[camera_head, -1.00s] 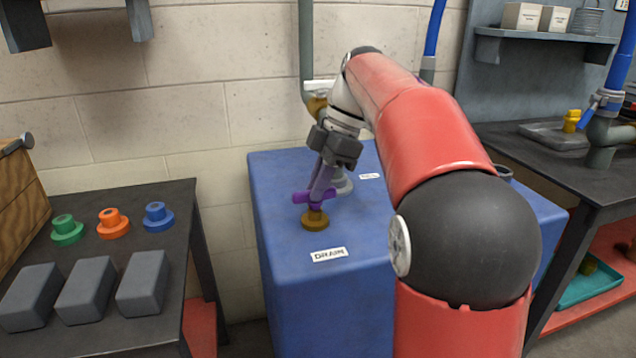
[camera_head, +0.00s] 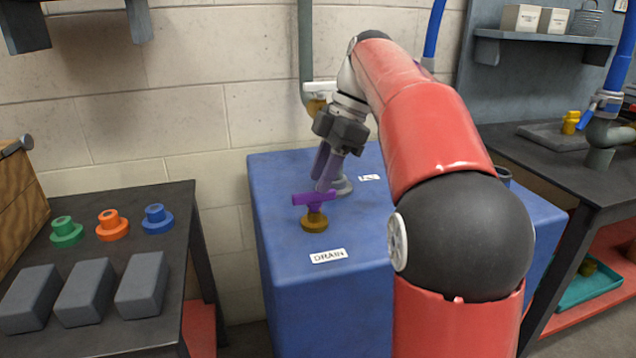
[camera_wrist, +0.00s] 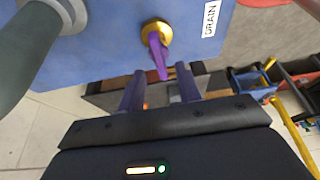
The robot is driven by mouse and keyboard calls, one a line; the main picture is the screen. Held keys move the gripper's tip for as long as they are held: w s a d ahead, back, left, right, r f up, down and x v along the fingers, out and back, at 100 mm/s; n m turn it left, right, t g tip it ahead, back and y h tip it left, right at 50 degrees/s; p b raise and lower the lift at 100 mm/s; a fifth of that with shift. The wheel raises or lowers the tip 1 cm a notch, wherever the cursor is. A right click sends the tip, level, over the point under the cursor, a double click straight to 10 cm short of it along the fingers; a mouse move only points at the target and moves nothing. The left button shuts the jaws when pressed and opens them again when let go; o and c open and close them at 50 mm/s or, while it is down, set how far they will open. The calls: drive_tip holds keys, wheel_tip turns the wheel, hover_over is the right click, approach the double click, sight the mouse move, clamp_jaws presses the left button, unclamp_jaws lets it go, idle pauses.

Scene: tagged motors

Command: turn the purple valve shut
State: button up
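The purple valve (camera_head: 314,199) has a bar handle on a brass base, on top of the blue tank (camera_head: 290,270) behind the "DRAIN" label (camera_head: 328,256). In the head view its handle lies roughly left to right. In the wrist view the valve handle (camera_wrist: 158,56) is seen nearly end-on, pointing toward my gripper (camera_wrist: 160,72). The two purple fingers are spread, with an empty gap between them. In the head view my gripper (camera_head: 324,178) is behind and slightly right of the handle, apart from it.
A grey pipe (camera_head: 306,50) with a white-handled valve (camera_head: 319,87) runs down the wall behind. A grey flange (camera_head: 340,187) and second label (camera_head: 369,178) are close behind the purple valve. A dark table (camera_head: 180,245) with coloured knobs and grey blocks stands left.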

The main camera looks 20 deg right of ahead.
drive_tip(key=shift+v, duration=2.5)
